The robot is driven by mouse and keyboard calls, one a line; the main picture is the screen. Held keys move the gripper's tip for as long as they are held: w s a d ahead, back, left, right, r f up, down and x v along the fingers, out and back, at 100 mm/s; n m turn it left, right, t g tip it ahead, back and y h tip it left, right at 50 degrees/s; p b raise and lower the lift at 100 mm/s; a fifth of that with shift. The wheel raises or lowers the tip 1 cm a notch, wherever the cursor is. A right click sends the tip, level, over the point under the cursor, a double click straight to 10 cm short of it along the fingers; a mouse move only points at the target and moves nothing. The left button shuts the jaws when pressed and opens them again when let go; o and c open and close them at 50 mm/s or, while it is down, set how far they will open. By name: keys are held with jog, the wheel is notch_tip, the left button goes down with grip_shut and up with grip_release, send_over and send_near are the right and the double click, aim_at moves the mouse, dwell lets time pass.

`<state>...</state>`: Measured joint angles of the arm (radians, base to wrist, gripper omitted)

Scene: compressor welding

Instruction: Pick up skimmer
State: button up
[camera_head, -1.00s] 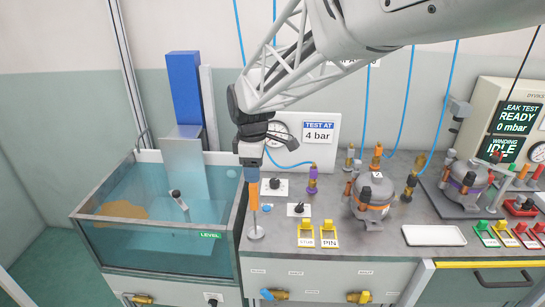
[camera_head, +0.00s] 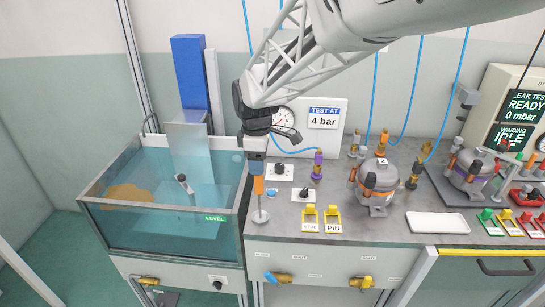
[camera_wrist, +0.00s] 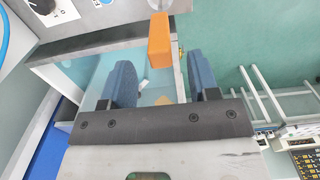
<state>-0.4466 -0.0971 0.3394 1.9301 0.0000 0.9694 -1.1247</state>
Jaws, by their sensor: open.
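The skimmer appears to be the tool with an orange handle (camera_head: 258,186), a thin rod and a round pale disc at its foot. It stands upright at the bench's left end, close to the tank. My gripper (camera_head: 256,168) is at the top of the orange handle, pointing down. In the wrist view, the orange handle (camera_wrist: 160,36) lies in line with the gap between my two blue fingers (camera_wrist: 161,65). The fingers are apart, with visible room on both sides of the handle, and are not closed on it.
A glass water tank (camera_head: 93,221) with a brown patch (camera_head: 133,196) stands at left. A gauge panel (camera_head: 327,140) stands behind my gripper. Yellow stands (camera_head: 332,219), a compressor (camera_head: 376,186) and a white tray (camera_head: 437,223) are to the right on the bench.

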send_over(259, 195)
jog(key=w, duration=0.1)
jog(key=shift+w+f, duration=0.1)
jog(key=shift+f, duration=2.45)
grip_shut()
